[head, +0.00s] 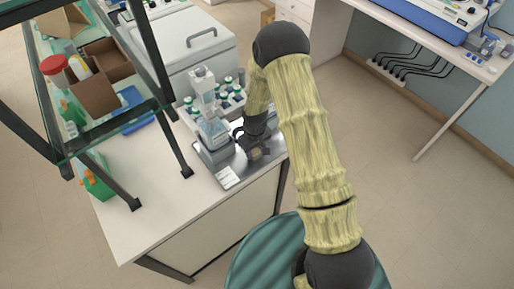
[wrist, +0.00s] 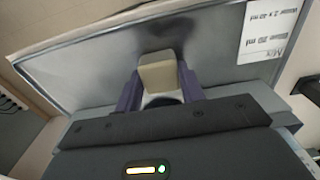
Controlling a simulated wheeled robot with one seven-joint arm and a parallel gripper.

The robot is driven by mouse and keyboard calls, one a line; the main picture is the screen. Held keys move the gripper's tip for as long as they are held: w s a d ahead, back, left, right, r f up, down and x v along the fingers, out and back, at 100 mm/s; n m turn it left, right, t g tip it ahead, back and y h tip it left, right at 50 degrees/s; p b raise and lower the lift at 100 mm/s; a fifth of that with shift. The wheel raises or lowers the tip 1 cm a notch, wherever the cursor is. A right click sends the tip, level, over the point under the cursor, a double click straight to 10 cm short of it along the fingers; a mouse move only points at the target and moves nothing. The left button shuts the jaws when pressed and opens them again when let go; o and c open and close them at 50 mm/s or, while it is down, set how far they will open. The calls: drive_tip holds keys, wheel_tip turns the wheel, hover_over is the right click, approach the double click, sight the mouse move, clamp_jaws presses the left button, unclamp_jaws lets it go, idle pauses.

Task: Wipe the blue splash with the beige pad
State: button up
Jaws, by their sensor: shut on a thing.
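The beige pad (wrist: 158,73) is between the two purple fingers of my gripper (wrist: 160,88) in the wrist view. My gripper is shut on it. The pad is over a grey metal tray (wrist: 85,72), with a dark shadow on the tray around it. I cannot tell if the pad touches the tray. In the head view my gripper (head: 256,143) is over the right part of the tray (head: 267,162), and the pad (head: 256,154) shows small beneath it. I see no blue splash in either view; the gripper and pad hide part of the tray.
A white label card (wrist: 266,32) with writing lies on the tray. A glass shelf (head: 110,118) stands at left. The white counter's front left (head: 150,225) is clear.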

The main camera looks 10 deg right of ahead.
drive_tip(key=shift+s+a+f, duration=0.1)
drive_tip(key=shift+s+a, duration=0.35)
drive_tip(key=shift+s, duration=0.1)
wheel_tip(320, 180, up, 3)
drive_tip(key=shift+r+p, duration=0.2)
drive_tip(key=shift+p, duration=0.65)
drive_tip(key=shift+w+r+p, duration=0.2)
drive_tip(key=shift+r+p, duration=1.15)
drive_tip(key=shift+r, duration=0.8)
drive_tip(key=shift+s+a+r, duration=0.15)
drive_tip(key=shift+a+r, duration=0.05)
drive_tip(key=shift+r, duration=0.1)
drive_tip(key=shift+d, duration=0.15)
drive_tip(key=shift+s, duration=0.1)
